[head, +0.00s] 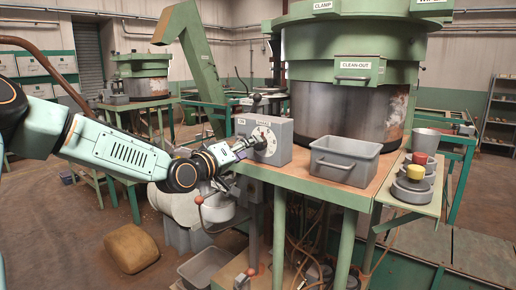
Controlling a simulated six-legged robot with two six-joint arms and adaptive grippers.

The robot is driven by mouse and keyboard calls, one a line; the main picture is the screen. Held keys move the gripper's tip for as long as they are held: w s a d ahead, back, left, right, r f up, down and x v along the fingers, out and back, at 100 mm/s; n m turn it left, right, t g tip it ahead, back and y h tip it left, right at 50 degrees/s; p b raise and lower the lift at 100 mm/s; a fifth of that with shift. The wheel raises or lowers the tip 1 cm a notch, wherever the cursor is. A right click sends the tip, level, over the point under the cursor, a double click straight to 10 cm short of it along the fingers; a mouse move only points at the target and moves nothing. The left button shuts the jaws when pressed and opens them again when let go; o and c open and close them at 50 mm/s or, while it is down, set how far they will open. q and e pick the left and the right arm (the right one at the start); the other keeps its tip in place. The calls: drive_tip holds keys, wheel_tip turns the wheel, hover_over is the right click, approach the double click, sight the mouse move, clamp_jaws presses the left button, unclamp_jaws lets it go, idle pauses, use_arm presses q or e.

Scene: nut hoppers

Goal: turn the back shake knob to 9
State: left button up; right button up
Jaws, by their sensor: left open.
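A grey control box (281,131) stands at the left end of the near bench, with small labels along its top. Its front face carries a pale round dial (271,132) with a dark knob (262,140) at its middle. My left gripper (257,145) reaches in from the left, open, with its fingertips at the knob. I cannot tell whether the fingers touch the knob or stand around it. The fingers hide part of the dial, and the numbers are too small to read. My right gripper is not in view.
A large round hopper (345,100) stands behind the box. A lever with a red ball (199,200) is below my gripper. A similar machine (141,76) stands far left.

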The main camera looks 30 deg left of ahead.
sight(260, 148)
use_arm(q)
drive_tip(key=shift+w+d, duration=0.2)
drive_tip(key=shift+w, duration=1)
drive_tip(key=shift+w+d, duration=0.15)
drive_tip(key=shift+w, duration=1)
drive_tip(key=shift+s+a+r, duration=0.1)
drive_tip(key=shift+s+a, duration=0.1)
drive_tip(key=shift+s, duration=0.05)
drive_tip(key=shift+c, duration=0.7)
drive_tip(key=shift+s+a, duration=0.2)
drive_tip(key=c, duration=0.3)
drive_tip(key=shift+w+d, duration=0.2)
drive_tip(key=shift+d, duration=0.05)
drive_tip(key=c, duration=0.5)
drive_tip(key=shift+c, duration=1.1)
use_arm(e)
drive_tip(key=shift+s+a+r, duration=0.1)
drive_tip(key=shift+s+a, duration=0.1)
